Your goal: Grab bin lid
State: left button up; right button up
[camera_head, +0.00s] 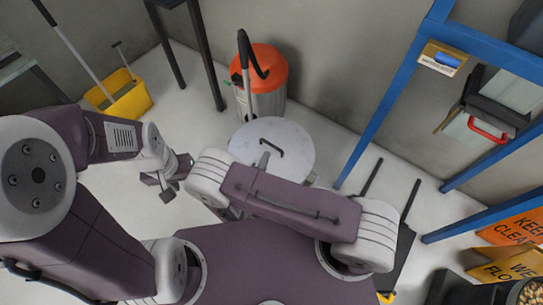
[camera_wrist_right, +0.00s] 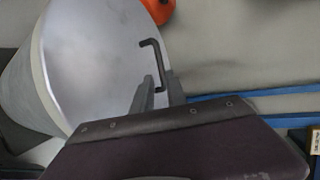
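The bin lid (camera_head: 290,138) is a round, pale grey disc with a dark bar handle (camera_head: 272,147). It lies on a light-coloured bin, mostly hidden beneath the lid and my right arm in the head view. In the right wrist view the lid (camera_wrist_right: 95,55) fills the upper left, and its handle (camera_wrist_right: 155,58) reaches down to the fingers. My right gripper (camera_wrist_right: 161,93) is open, its fingertips on either side of the handle's lower end; contact cannot be told. My left gripper (camera_head: 166,180) is open and empty, left of the bin.
An orange-topped bin (camera_head: 262,68) stands behind the lidded bin, with a dark-handled tool against it. A yellow bucket (camera_head: 124,98) is at the left. A blue frame (camera_head: 385,105) rises at the right. Orange and yellow signs (camera_head: 512,228) stand at the lower right.

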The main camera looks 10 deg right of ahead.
aim_at(271, 145)
jog(key=shift+b+x, duration=0.4)
jog(key=shift+x, duration=1.6)
jog(key=shift+w+d+f, duration=0.15)
jog(key=shift+w, duration=0.15)
jog(key=b+x, duration=0.1)
jog(key=x, duration=0.3)
jog(key=shift+w+f, duration=0.1)
jog(key=shift+w, duration=0.2)
grip_shut()
